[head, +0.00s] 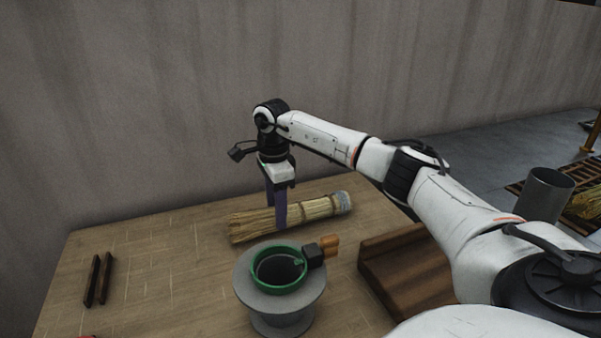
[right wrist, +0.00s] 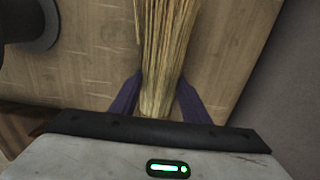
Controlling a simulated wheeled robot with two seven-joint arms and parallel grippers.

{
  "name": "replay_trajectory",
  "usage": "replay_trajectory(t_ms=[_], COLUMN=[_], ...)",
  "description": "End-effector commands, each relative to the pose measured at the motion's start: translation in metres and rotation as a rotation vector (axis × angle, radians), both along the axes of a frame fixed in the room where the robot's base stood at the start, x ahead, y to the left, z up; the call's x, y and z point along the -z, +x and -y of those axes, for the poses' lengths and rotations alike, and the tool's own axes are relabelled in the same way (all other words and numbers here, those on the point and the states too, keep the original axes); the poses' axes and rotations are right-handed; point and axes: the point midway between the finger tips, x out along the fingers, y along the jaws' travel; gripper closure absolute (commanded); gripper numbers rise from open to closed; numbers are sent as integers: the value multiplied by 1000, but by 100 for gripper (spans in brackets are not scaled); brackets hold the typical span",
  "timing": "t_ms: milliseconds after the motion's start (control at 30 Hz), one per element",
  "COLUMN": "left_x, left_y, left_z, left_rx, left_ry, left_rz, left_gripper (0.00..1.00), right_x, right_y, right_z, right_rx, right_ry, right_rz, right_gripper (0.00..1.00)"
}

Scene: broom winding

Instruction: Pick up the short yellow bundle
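The short yellow bundle (head: 313,210) is a straw bundle lying across the wooden table, with a pale grey band at its right end. My right gripper (head: 275,207) points down over its left part. In the right wrist view the straw (right wrist: 163,50) runs between the two dark purple fingers (right wrist: 160,98), one on each side. The fingers sit very close to the straw's edges. Whether they press on it cannot be told. My left gripper is not in view.
A grey pedestal (head: 282,312) with a green ring (head: 250,278) stands in front of the bundle. A brown wooden block (head: 410,272) is at the right. Two dark sticks (head: 98,280) lie at the left. A grey cylinder (head: 543,195) stands farther right.

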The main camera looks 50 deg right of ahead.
Motion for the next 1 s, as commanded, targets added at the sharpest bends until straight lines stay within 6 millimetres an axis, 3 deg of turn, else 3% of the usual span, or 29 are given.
replay_trajectory(t_ms=[367,700,1000], left_x=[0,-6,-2], left_y=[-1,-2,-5], left_z=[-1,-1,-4], left_rx=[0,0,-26], left_ry=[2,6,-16], left_rz=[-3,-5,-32], left_gripper=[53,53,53], right_x=[-8,-74,-108], right_y=[1,1,3], right_z=[0,0,-10], right_rx=[0,0,93], right_ry=[0,0,0], right_rz=[2,4,4], right_gripper=[81,81,81])
